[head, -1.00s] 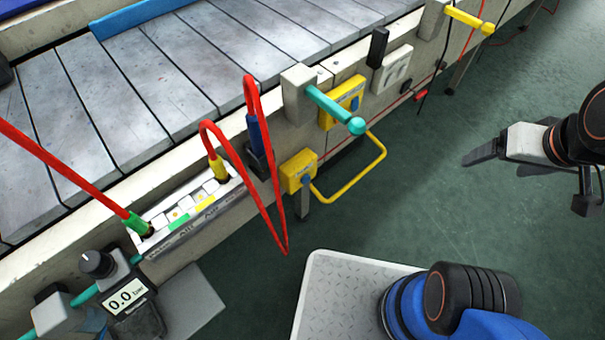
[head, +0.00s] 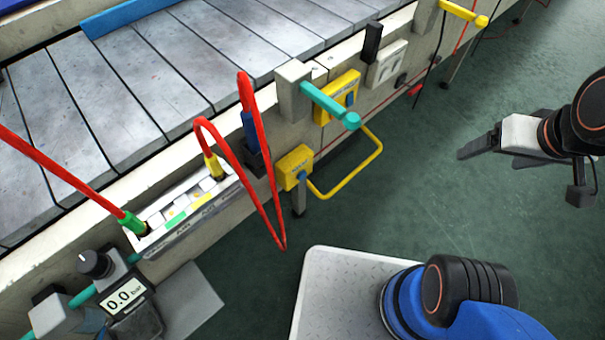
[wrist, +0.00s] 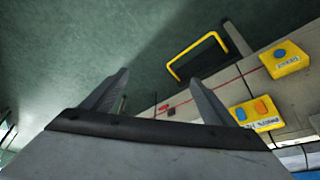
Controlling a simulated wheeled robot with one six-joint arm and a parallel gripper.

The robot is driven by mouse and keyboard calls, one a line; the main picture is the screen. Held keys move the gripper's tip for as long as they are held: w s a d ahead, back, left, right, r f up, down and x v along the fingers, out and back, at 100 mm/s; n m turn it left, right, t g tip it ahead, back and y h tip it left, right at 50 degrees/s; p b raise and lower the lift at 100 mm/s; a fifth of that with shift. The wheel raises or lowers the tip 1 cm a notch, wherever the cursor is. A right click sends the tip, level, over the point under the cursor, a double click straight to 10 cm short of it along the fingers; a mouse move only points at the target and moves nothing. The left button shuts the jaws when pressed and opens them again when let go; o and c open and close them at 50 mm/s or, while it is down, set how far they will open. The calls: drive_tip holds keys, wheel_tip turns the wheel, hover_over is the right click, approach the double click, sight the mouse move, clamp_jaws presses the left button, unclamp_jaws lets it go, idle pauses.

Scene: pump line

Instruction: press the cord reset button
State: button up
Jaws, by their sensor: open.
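A yellow box with a single blue button (head: 302,176) hangs low on the conveyor's side, beside a yellow loop bar (head: 345,175). In the wrist view a yellow box (wrist: 287,60) with one round blue button shows at the upper right. A second yellow box (head: 337,97) sits higher on the side; in the wrist view it carries a blue and an orange button (wrist: 257,113). Both labels are too small to read surely. My gripper (head: 482,150) is open and empty, right of the boxes over the green floor, apart from them. Its fingers also show in the wrist view (wrist: 157,79).
A teal handle (head: 330,105) and the loop bar jut out from the conveyor side. A red cord (head: 398,92) runs along it. Red hoses (head: 262,170) hang at the left near a gauge (head: 122,298). The floor between my gripper and the conveyor is clear.

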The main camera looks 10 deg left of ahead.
idle(0.3)
clamp_jaws()
idle(1.6)
